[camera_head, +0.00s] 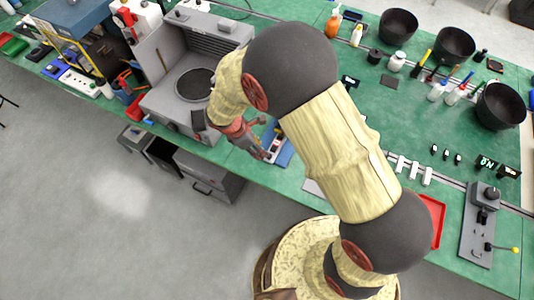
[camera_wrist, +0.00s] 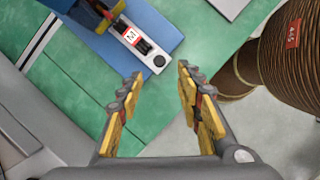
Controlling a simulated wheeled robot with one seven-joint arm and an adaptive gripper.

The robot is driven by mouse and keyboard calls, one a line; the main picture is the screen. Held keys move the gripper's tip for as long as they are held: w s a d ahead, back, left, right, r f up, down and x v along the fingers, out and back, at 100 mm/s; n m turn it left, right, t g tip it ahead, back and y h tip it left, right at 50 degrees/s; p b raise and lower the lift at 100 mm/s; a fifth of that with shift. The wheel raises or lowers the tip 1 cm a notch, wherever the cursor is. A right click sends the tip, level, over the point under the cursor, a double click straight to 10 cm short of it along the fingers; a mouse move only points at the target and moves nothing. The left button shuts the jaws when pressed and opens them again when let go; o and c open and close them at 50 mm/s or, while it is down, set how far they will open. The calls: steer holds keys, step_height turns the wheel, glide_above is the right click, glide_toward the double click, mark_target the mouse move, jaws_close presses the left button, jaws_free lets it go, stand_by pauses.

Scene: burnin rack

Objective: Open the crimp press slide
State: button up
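A grey press-like device (camera_head: 480,228) with a lever ending in a yellow knob (camera_head: 515,250) stands at the right end of the green bench. It looks like the crimp press, but I cannot make out which part is its slide. My gripper (camera_head: 259,150) is far to its left, over the front edge of the bench. In the wrist view my gripper (camera_wrist: 160,78) is open, with nothing between its fingers. The press does not show in the wrist view.
A blue base (camera_wrist: 90,38) with a white labelled bar (camera_wrist: 130,36) lies just beyond my fingers. A grey machine with a round plate (camera_head: 195,84) stands left of my gripper. A red tray (camera_head: 436,212) lies left of the press. Black bowls (camera_head: 500,107) stand behind. The floor in front is clear.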

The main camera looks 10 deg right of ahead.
steer(key=shift+b+x, duration=0.55)
steer(key=shift+x, duration=3.35)
steer(key=c, duration=0.3)
jaws_close()
